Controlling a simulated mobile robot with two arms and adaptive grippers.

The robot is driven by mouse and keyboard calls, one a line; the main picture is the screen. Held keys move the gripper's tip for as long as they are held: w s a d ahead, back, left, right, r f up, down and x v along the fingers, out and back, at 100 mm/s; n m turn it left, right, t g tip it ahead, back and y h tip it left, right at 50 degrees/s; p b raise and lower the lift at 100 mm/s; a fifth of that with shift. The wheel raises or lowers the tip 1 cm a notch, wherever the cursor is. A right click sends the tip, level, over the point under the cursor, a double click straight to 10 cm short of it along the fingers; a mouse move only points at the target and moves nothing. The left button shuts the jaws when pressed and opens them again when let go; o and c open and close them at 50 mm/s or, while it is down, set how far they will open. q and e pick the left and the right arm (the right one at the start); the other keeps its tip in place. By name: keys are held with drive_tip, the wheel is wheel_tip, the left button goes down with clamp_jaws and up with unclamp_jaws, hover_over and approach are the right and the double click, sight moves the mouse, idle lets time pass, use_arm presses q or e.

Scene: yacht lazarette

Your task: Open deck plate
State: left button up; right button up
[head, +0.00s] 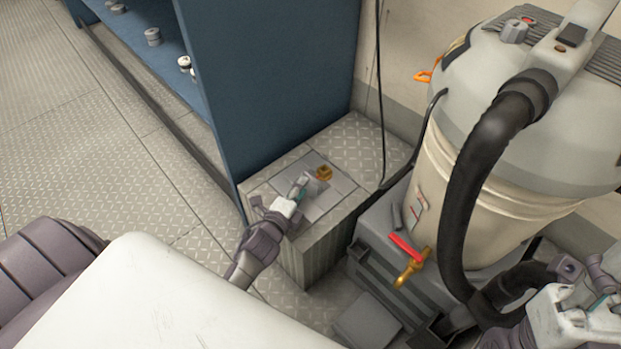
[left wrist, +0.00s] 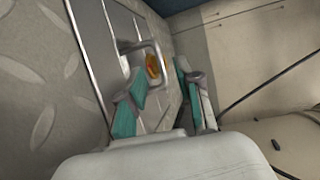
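The deck plate (head: 337,190) is a grey square panel set in the top of a low raised block. It fills the upper middle of the left wrist view (left wrist: 116,24). A metal bar handle (left wrist: 150,46) stands on it, with an orange-brass piece (left wrist: 153,66) beside it; that piece also shows in the head view (head: 323,172). My left gripper (head: 302,186) is over the plate. Its teal-padded fingers (left wrist: 162,98) are spread, with the handle just beyond their tips and nothing visibly held. My right gripper (head: 603,290) is at the lower right; its finger gap is unclear. The plate lies closed.
A blue shelf unit (head: 272,85) with several small fittings stands behind and left of the block. A large cream tank (head: 480,185) with a black hose (head: 462,200) and a red-handled brass valve (head: 407,262) stands at right. Open floor (head: 90,130) lies at left.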

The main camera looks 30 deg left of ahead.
sight(310, 175)
use_arm(q)
drive_tip(key=w, duration=0.2)
drive_tip(key=w+b, duration=0.1)
drive_tip(key=w, duration=0.1)
drive_tip(key=w+f+b, duration=0.1)
drive_tip(key=w, duration=0.1)
drive_tip(key=shift+w+a, duration=0.1)
drive_tip(key=shift+a, duration=0.15)
drive_tip(key=shift+c, duration=0.2)
clamp_jaws()
